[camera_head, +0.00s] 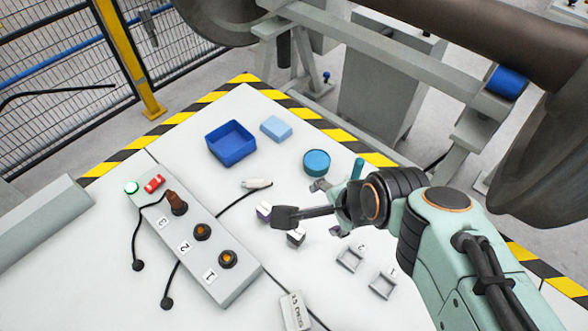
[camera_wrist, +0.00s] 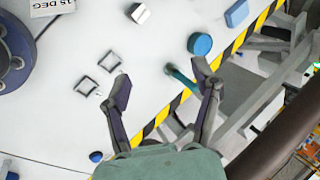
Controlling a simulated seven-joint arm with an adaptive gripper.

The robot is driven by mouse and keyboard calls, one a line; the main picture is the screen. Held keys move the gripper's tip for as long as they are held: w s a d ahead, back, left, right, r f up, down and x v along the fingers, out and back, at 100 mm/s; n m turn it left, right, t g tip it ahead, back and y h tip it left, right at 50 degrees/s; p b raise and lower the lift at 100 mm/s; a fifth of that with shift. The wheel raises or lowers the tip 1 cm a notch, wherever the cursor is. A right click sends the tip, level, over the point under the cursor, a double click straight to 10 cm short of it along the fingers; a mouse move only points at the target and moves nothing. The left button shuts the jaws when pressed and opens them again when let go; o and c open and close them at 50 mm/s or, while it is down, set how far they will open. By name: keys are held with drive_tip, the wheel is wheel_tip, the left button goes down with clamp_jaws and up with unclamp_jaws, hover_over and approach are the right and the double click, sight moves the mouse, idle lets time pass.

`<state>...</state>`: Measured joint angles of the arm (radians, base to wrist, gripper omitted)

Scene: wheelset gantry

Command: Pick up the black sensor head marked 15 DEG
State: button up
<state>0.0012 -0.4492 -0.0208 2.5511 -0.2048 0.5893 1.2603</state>
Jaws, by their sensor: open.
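I cannot make out a black sensor head marked 15 DEG for certain. A white plate with the lettering 15 DEG shows in the wrist view (camera_wrist: 50,6), cut by the top edge; a similar lettered plate (camera_head: 295,311) lies at the front of the table in the head view. Two small white-and-dark blocks, one on the left (camera_head: 264,210) and one on the right (camera_head: 296,237), sit by my gripper's dark finger, with no readable marking. My gripper (camera_wrist: 162,80) is open, its fingers wide apart with nothing held between them.
A grey box (camera_head: 205,240) numbered 1 to 3 carries brown and orange knobs. A blue tray (camera_head: 211,149), a light blue block (camera_head: 276,127) and a round teal container (camera_head: 316,161) stand behind. Two square frames (camera_head: 349,258) lie right. Cables cross the white table; heavy machinery stands beyond its striped edge.

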drive_tip(key=w+a+f+m+t+y, duration=0.1)
drive_tip(key=w+f+m, duration=0.3)
drive_tip(key=w+m, duration=0.3)
drive_tip(key=m+g, duration=0.3)
drive_tip(key=m, duration=0.3)
hover_over(299, 233)
drive_tip(key=s+d, duration=0.1)
drive_tip(key=d, duration=0.1)
drive_tip(key=f, duration=1.3)
drive_tip(key=shift+a+f, duration=0.1)
drive_tip(key=shift+a, duration=0.1)
drive_tip(key=shift+s+f+y, duration=0.2)
drive_tip(key=shift+f+y, duration=0.1)
drive_tip(key=shift+f, duration=0.05)
drive_tip(key=x, duration=0.6)
drive_tip(key=shift+w+f, duration=0.1)
drive_tip(key=shift+f, duration=0.15)
drive_tip(key=shift+c, duration=0.3)
clamp_jaws()
